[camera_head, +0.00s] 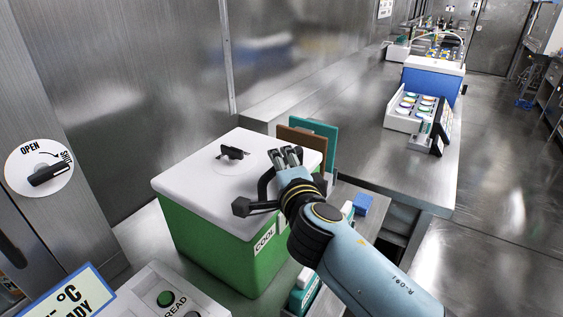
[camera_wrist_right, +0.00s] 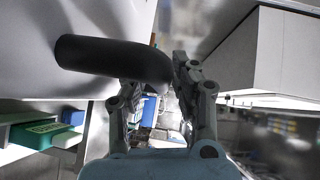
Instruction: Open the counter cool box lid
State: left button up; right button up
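The counter cool box (camera_head: 225,245) is green with a white lid (camera_head: 195,180) that lies flat and closed on it. A black latch or knob (camera_head: 233,153) sits on the lid's top. A black handle (camera_head: 252,206) stands out at the box's near right side, and a thick dark bar (camera_wrist_right: 110,57) crosses the upper left of the right wrist view. My right gripper (camera_head: 285,158) is at the handle, beside the lid's right edge. In the wrist view its fingers (camera_wrist_right: 157,85) are apart, with the bar's end against them; firm contact cannot be told. My left gripper is not in view.
A wall dial (camera_head: 39,168) marked OPEN and SHUT is at left. A control panel (camera_head: 165,295) with a green button is at the front. Brown and teal boards (camera_head: 318,135) stand behind the gripper. A blue box (camera_head: 432,83) and white tray (camera_head: 398,118) stand on the far counter.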

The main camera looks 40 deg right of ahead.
jog(key=c, duration=0.4)
jog(key=shift+f, duration=0.1)
grip_shut()
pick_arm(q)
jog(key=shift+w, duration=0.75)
pick_arm(e)
jog(key=shift+w, duration=0.1)
